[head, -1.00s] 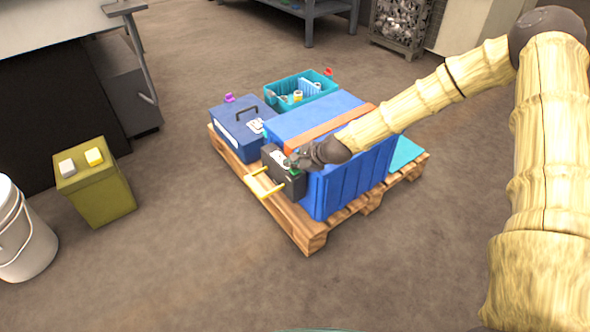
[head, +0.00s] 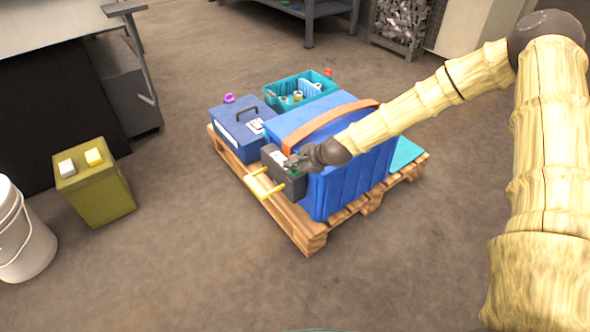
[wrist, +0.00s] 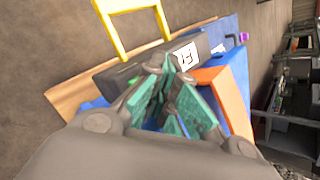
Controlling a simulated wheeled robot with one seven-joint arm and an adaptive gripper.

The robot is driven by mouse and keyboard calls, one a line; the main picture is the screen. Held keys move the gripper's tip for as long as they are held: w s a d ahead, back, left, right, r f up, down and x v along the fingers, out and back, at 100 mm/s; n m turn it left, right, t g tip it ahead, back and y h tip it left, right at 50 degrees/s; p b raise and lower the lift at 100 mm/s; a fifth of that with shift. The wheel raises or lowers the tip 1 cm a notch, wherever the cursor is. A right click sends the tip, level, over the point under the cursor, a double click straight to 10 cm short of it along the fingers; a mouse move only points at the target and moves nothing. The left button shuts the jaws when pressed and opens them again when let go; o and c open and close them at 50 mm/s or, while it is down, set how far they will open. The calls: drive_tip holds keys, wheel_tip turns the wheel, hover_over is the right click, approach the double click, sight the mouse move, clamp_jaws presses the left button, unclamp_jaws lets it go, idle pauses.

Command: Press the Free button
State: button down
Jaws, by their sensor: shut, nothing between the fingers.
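A dark control box (head: 283,178) with a yellow handle (head: 262,188) sits at the front end of a blue crate (head: 350,180) on the pallet. Its top carries a white label (wrist: 187,55) and a small green spot (wrist: 133,80), perhaps a button; I cannot read the Free marking. My gripper (head: 291,163) is shut and empty, its fingertips (wrist: 168,68) at the top of the control box, touching or very close. The fingers hide part of that top.
The wooden pallet (head: 312,238) also holds a blue toolbox (head: 235,137) and a teal bin (head: 325,82) with small items. An olive box (head: 105,195) with two buttons and a white bucket (head: 22,240) stand to the left. Floor in front is clear.

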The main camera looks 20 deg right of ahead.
sight(293, 172)
drive_tip(key=shift+r+p, duration=0.8)
drive_tip(key=shift+r, duration=0.1)
wheel_tip(293, 172, up, 5)
drive_tip(key=p, duration=0.4)
drive_tip(key=shift+f, duration=0.1)
idle(0.9)
